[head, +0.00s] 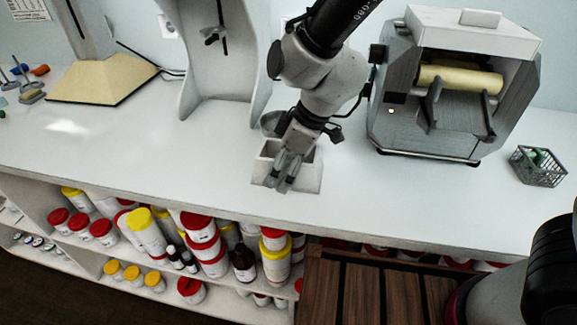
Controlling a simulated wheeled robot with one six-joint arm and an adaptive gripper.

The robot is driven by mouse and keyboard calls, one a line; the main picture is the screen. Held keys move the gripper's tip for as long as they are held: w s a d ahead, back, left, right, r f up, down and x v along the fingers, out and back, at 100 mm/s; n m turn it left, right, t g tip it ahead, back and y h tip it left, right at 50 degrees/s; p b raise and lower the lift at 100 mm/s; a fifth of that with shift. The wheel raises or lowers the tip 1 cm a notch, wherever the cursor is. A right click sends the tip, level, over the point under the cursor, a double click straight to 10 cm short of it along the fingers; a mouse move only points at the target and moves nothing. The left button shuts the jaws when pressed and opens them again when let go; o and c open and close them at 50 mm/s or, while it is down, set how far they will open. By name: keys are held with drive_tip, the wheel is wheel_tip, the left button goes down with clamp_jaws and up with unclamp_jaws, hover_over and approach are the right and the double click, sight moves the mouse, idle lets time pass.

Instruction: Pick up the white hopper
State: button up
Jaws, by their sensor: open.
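The white hopper (306,180) looks like a small open-topped box and sits on the white counter near its front edge, in the middle of the head view. My gripper (281,184) hangs in front of and over it, pointing down. Its fingers are open and cover the hopper's middle and part of its front. I cannot tell whether the fingers touch the hopper or straddle one of its walls.
A grey roller machine (437,100) stands close on the right, with a wire basket (540,167) beyond it. A tall white stand (215,60) is behind left. The counter (120,140) is clear to the left. Shelves below hold several jars (148,228).

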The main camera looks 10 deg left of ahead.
drive_tip(key=shift+c, duration=0.2)
drive_tip(key=c, duration=1)
drive_tip(key=shift+o, duration=0.2)
drive_tip(key=shift+r, duration=0.35)
drive_tip(key=shift+c, duration=0.8)
wheel_tip(320, 180, up, 10)
drive_tip(key=shift+f, duration=0.15)
drive_tip(key=shift+c, duration=0.7)
drive_tip(key=shift+s, duration=0.1)
